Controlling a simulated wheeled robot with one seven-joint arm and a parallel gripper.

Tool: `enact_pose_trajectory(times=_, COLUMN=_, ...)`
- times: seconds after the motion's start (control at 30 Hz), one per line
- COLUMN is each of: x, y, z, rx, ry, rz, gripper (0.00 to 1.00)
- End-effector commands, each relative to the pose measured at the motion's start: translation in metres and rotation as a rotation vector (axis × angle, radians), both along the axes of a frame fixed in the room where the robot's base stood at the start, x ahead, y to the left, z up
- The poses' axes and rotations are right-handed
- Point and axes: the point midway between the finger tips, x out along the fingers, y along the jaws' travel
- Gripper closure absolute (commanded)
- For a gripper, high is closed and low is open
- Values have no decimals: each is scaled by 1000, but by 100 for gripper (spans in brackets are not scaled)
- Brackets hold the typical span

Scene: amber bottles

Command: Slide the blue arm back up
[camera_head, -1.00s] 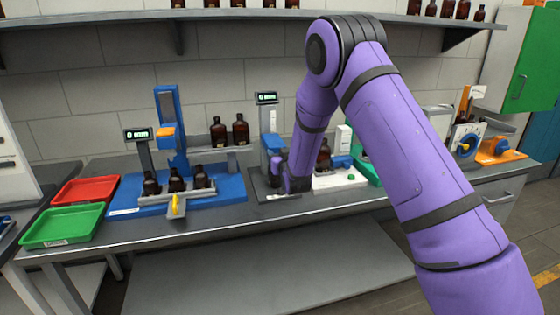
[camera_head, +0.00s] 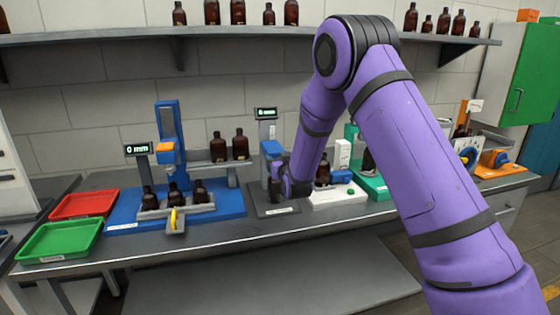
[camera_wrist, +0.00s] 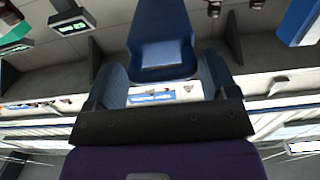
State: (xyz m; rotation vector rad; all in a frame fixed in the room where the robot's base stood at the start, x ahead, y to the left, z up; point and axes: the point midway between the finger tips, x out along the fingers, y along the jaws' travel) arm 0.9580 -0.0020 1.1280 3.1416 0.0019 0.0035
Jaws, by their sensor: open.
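The blue arm (camera_head: 271,148) sticks out from a grey upright stand with a small green-lit display (camera_head: 265,113) on top, at the middle of the bench. My gripper (camera_head: 283,186) is low at this stand, just below the blue arm, partly hidden by my own purple links. In the wrist view a blue block-like part, which looks like the blue arm (camera_wrist: 164,50), lies ahead between the two fingers of my gripper (camera_wrist: 163,85). The fingers are apart. I cannot tell whether they touch the blue part.
Left is a blue station (camera_head: 120,211) with a blue column, orange arm and several amber bottles. A red tray (camera_head: 84,204) and a green tray (camera_head: 60,240) lie further left. Close right of my gripper is a white device (camera_head: 335,192); a shelf of bottles runs above.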

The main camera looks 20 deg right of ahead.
Motion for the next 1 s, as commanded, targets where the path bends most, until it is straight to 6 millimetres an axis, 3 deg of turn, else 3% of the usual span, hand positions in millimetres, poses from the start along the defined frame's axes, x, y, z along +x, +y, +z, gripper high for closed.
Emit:
enact_pose_trajectory(times=0.6, x=-95, y=0, z=0, rx=0, ry=-1, rz=0, gripper=21)
enact_pose_trajectory(times=1.0, x=-105, y=-1, z=0, rx=0, ry=-1, rz=-1, gripper=21)
